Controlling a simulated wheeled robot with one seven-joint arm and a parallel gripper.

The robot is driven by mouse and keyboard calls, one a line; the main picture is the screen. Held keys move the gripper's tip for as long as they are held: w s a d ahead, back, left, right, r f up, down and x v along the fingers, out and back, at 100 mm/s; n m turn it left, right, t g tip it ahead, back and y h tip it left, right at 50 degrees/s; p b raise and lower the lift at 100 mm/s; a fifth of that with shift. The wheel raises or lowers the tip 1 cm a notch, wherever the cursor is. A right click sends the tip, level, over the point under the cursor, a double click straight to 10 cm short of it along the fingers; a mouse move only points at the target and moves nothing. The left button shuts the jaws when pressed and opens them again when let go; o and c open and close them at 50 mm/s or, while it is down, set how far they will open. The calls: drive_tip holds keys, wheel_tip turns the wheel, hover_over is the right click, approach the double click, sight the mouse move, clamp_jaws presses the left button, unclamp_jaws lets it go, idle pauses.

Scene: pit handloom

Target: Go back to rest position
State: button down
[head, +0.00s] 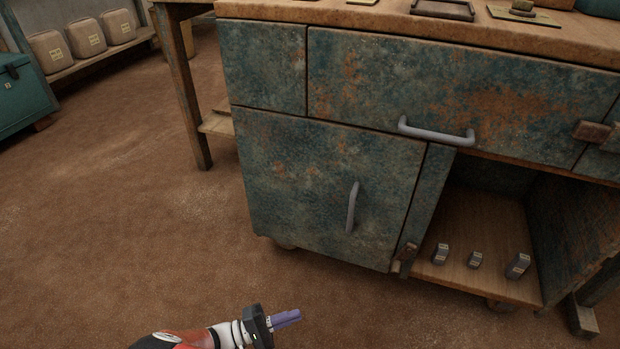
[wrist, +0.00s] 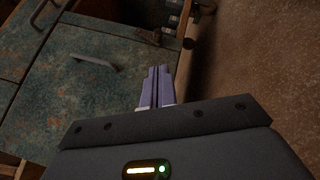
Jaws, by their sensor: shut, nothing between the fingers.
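My gripper (head: 288,319) shows at the bottom of the head view, over the brown floor and in front of the worn teal cabinet (head: 300,175). Its purple fingers are together with nothing between them. In the wrist view my gripper (wrist: 158,72) also has its fingers closed, pointing towards the cabinet (wrist: 75,110). It stands apart from the cabinet door and its grey upright handle (head: 352,207). The cabinet door is closed.
A drawer with a grey handle (head: 436,132) is above the door. A teal chest (head: 17,95) and a bench with tan sacks (head: 84,37) stand at far left. The floor (head: 120,190) at left is clear.

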drive_tip(key=d+r+m+g+y, duration=0.25)
drive_tip(key=d+r+y, duration=0.2)
drive_tip(key=r, duration=0.35)
drive_tip(key=w+d+r+m+g+y, duration=0.1)
drive_tip(key=d+r+g+y, duration=0.3)
drive_tip(key=r, duration=0.3)
drive_tip(key=d+r+m+g+y, duration=0.2)
drive_tip(key=d+r+y, duration=0.2)
drive_tip(key=r+y, duration=0.3)
drive_tip(key=s+d+r+m+t+y, duration=0.2)
drive_tip(key=s+d+r+t, duration=0.25)
drive_tip(key=r, duration=0.25)
drive_tip(key=s+d+r+m+t+y, duration=0.1)
drive_tip(key=s+d+r+t, duration=0.35)
drive_tip(key=r, duration=0.25)
wheel_tip(320, 180, up, 13)
drive_tip(key=a+p, duration=0.1)
drive_tip(key=p, duration=1.2)
drive_tip(key=shift+w+f+g, duration=0.15)
drive_tip(key=shift+g, duration=0.2)
